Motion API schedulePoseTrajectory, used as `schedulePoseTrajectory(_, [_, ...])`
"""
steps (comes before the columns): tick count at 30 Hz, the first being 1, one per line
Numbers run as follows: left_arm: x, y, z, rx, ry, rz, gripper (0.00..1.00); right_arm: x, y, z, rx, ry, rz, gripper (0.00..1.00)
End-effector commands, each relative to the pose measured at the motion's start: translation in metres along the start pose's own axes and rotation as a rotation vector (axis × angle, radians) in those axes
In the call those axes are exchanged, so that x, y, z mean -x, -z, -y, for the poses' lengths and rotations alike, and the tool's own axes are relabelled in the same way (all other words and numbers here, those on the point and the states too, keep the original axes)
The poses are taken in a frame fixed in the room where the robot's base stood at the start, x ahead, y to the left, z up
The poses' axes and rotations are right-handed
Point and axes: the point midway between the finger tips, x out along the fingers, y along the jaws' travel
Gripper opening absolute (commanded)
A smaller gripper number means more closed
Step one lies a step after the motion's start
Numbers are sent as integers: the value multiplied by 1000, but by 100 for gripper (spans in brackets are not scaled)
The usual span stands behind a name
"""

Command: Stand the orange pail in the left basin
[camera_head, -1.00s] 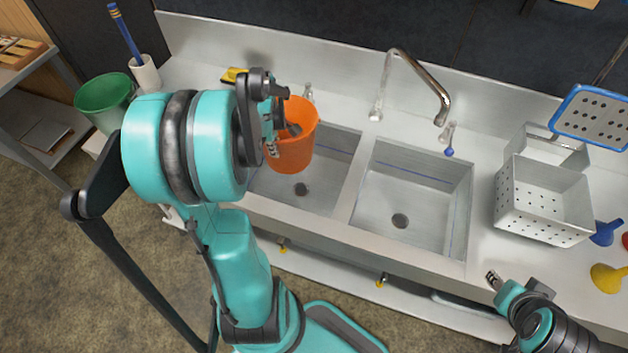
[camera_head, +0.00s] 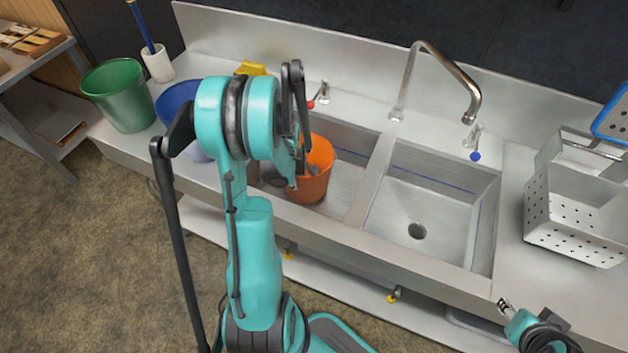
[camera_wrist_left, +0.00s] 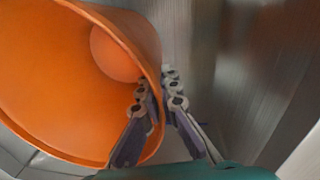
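The orange pail (camera_head: 318,172) is in the left basin (camera_head: 345,188), near its left part, and looks roughly upright. My arm hides part of it, and I cannot tell whether its base touches the basin floor. My left gripper (camera_head: 300,160) is at the pail's left rim. In the left wrist view, the orange pail (camera_wrist_left: 60,85) fills the left side, and its rim passes between the fingers of my left gripper (camera_wrist_left: 156,84), one inside and one outside, closed on the wall. My right gripper (camera_head: 504,306) is at the counter's front edge, too small to read.
The right basin (camera_head: 425,205) is empty, with a curved faucet (camera_head: 452,72) behind it. A perforated metal box (camera_head: 575,215) stands on the right. A green bucket (camera_head: 120,97) and a blue container (camera_head: 177,103) stand on the left. A yellow item (camera_head: 250,68) lies behind my arm.

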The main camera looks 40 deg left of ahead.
Motion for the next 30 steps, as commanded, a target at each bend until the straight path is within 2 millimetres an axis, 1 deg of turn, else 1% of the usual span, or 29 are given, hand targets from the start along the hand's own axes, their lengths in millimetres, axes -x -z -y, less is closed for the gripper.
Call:
schedulePoseTrajectory(1, [0, -9, -8, -8, -1, 2, 0, -1, 0, 0, 0, 0, 0, 40])
schedulePoseTrajectory(3, [0, -16, -14, -6, 0, 2, 0, -2, -1, 0, 0, 0, 0, 40])
schedulePoseTrajectory(11, [0, -30, -27, -5, 0, 1, 0, -4, -3, 0, 0, 0, 0, 40])
schedulePoseTrajectory(17, [-4, -55, -50, -7, 0, 1, 0, -10, -7, 0, 0, 0, 0, 40])
schedulePoseTrajectory(18, [-12, -53, -48, -3, 0, 0, 0, -15, -10, 0, 0, 0, 0, 40])
schedulePoseTrajectory(19, [-15, -52, -47, -2, 0, 0, 0, -16, -11, 0, 0, 0, 0, 40])
schedulePoseTrajectory(26, [-14, -52, -47, -3, -1, 1, 0, -14, -10, 0, 0, 0, 0, 40])
schedulePoseTrajectory(30, [-18, -52, -46, -3, -1, 1, 0, -18, -12, 0, 0, 0, 0, 40])
